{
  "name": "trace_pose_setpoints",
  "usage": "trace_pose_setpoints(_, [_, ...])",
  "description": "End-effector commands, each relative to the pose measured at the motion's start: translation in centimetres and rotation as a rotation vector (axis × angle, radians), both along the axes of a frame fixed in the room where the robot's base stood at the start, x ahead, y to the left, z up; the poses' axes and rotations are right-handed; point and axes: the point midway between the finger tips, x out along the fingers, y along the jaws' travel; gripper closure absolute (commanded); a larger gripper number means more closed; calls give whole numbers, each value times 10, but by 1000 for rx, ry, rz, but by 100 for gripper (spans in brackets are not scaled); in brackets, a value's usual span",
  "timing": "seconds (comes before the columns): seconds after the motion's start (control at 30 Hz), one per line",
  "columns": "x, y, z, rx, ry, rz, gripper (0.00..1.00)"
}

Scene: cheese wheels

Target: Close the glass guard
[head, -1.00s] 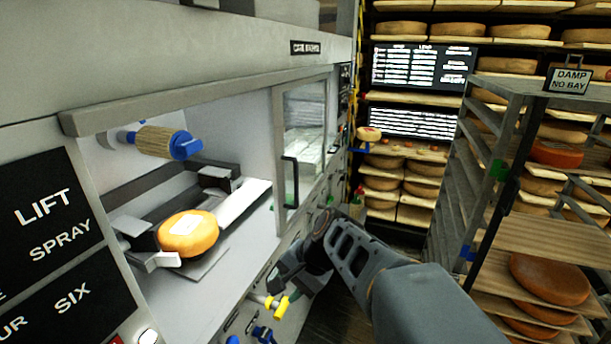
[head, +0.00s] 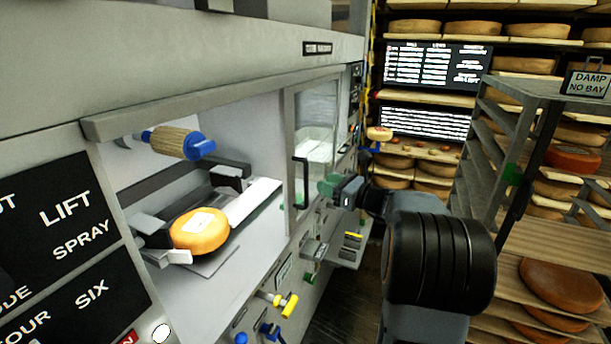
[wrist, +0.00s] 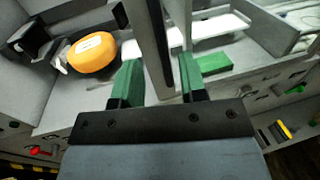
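The glass guard (head: 318,125) is a framed clear pane at the right of the machine's opening, which stands uncovered to its left. Its black upright handle (head: 301,185) is on the pane's left side. My gripper (head: 328,187) is just right of the handle in the head view. In the wrist view, its green fingers (wrist: 160,72) are apart, with a dark upright bar (wrist: 153,45) between them, seemingly the guard's handle or frame edge. I see gaps beside the bar; contact is unclear. An orange cheese wheel (head: 200,232) with a white label sits inside the opening.
A wooden roller with blue ends (head: 178,143) hangs above the cheese. Yellow (head: 289,305) and blue knobs line the front panel below. A grey rack (head: 520,90) with cheeses stands at right, and shelves of cheeses stand behind.

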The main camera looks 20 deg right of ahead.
Motion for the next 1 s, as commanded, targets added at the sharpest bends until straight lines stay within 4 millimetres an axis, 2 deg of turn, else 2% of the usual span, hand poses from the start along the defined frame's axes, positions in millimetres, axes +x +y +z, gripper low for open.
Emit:
trace_pose_setpoints(0.2, [35, 22, 2, -1, 0, 3, 61])
trace_pose_setpoints(0.4, [55, 34, 1, -1, 0, 1, 61])
trace_pose_setpoints(0.6, [65, 40, 0, -4, 0, 0, 61])
trace_pose_setpoints(0.93, [66, 41, 0, -4, 0, -1, 61])
trace_pose_setpoints(1.0, [66, 40, 0, -4, 0, 0, 68])
